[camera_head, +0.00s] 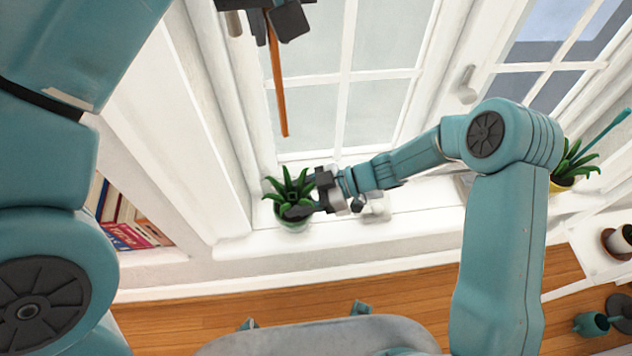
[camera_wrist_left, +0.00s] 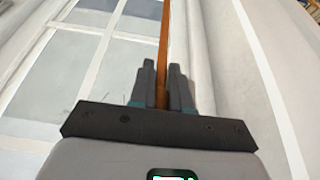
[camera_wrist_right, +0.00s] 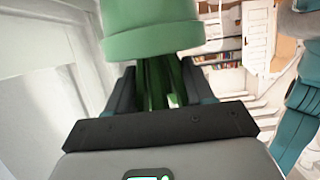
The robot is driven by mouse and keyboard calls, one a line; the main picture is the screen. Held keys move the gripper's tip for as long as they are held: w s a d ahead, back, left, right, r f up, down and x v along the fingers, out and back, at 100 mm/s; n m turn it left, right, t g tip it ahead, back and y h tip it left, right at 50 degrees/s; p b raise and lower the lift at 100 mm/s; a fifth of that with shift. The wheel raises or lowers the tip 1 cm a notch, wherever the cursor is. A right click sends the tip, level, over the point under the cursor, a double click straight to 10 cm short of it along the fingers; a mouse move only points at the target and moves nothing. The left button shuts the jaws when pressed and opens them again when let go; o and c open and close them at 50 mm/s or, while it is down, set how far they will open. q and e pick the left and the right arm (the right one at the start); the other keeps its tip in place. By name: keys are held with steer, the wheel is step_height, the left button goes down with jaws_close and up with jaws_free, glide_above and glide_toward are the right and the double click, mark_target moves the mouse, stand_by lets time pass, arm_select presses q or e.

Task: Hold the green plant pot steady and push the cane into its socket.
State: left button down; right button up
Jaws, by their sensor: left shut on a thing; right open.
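The green plant pot (camera_head: 293,222) stands on the white window sill, with spiky green leaves (camera_head: 290,188) above it. My left gripper (camera_head: 270,22) is shut on the brown cane (camera_head: 278,90), which hangs down, slightly tilted. The cane's lower end is in the air above the plant in the head view. The cane also shows between the fingers in the left wrist view (camera_wrist_left: 164,40). My right gripper (camera_head: 308,195) is open at the pot. In the right wrist view its fingers lie either side of the leaves, near the pot (camera_wrist_right: 150,35). The socket is not visible.
A tall window stands behind the sill (camera_head: 420,218). A small white object (camera_head: 377,208) sits beside my right gripper. A yellow pot (camera_head: 562,183) with a plant is far right. Books (camera_head: 130,232) fill a shelf at left. A teal watering can (camera_head: 590,324) is at lower right.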

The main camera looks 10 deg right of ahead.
mark_target(280, 99)
steer(key=shift+a+f, duration=0.15)
steer(key=shift+a, duration=0.35)
jaws_close()
arm_select(q)
steer(key=shift+n, duration=0.3)
step_height(280, 99, down, 13)
steer(key=shift+s+r, duration=0.1)
